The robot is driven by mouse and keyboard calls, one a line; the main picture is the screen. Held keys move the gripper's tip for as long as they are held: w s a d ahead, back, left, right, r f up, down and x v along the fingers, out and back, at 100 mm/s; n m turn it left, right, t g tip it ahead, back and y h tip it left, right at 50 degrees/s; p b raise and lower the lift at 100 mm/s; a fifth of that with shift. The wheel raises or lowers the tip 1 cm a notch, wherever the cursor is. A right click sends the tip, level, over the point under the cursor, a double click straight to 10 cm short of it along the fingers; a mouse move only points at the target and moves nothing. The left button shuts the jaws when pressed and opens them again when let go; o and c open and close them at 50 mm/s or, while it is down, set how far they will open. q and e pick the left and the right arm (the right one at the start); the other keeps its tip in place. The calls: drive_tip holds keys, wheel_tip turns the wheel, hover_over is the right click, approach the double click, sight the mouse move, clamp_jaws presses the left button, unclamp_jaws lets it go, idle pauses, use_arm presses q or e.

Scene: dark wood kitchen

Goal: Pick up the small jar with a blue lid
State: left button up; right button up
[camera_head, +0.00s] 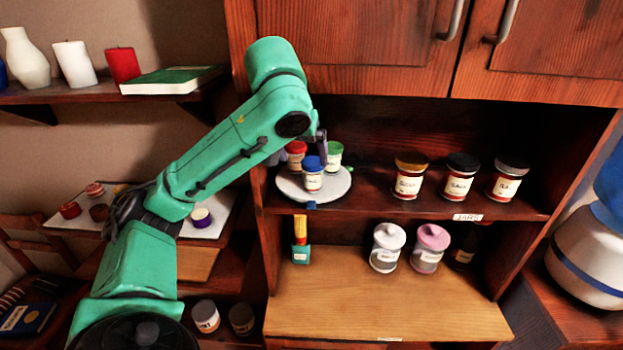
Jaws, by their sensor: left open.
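The small jar with a blue lid (312,182) stands upright at the front of a round white tray (290,193) on the cabinet shelf. A red-lidded jar (296,147) and a green-lidded jar (335,150) stand behind it on the tray. My left arm reaches in from the left, and my left gripper (321,146) is over the tray, just behind and above the blue lid. It is open and holds nothing that I can see. The arm hides part of the gripper, so I cannot tell whether a finger touches a jar. My right gripper is not in view.
Several larger labelled jars (461,177) stand to the right on the same shelf. Below are a white-lidded jar (387,250), a pink-lidded jar (430,252) and a small green-based bottle (301,248). Closed cabinet doors (360,50) hang above. The lower wooden surface (390,305) is clear in front.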

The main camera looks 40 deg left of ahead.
sight(310, 169)
use_arm(q)
drive_tip(key=x, duration=0.3)
drive_tip(key=p+x, duration=0.1)
drive_tip(key=x, duration=0.2)
drive_tip(key=shift+w, duration=0.45)
drive_tip(key=shift+w+a+f, duration=0.15)
drive_tip(key=shift+f, duration=0.2)
drive_tip(key=p+x, duration=0.2)
drive_tip(key=x, duration=0.1)
drive_tip(key=shift+f, duration=0.3)
drive_tip(key=shift+w+a+f, duration=0.1)
drive_tip(key=shift+w+f, duration=0.15)
drive_tip(key=shift+w, duration=0.1)
drive_tip(key=shift+s, duration=0.1)
drive_tip(key=c, duration=1.3)
drive_tip(key=shift+r, duration=0.1)
clamp_jaws()
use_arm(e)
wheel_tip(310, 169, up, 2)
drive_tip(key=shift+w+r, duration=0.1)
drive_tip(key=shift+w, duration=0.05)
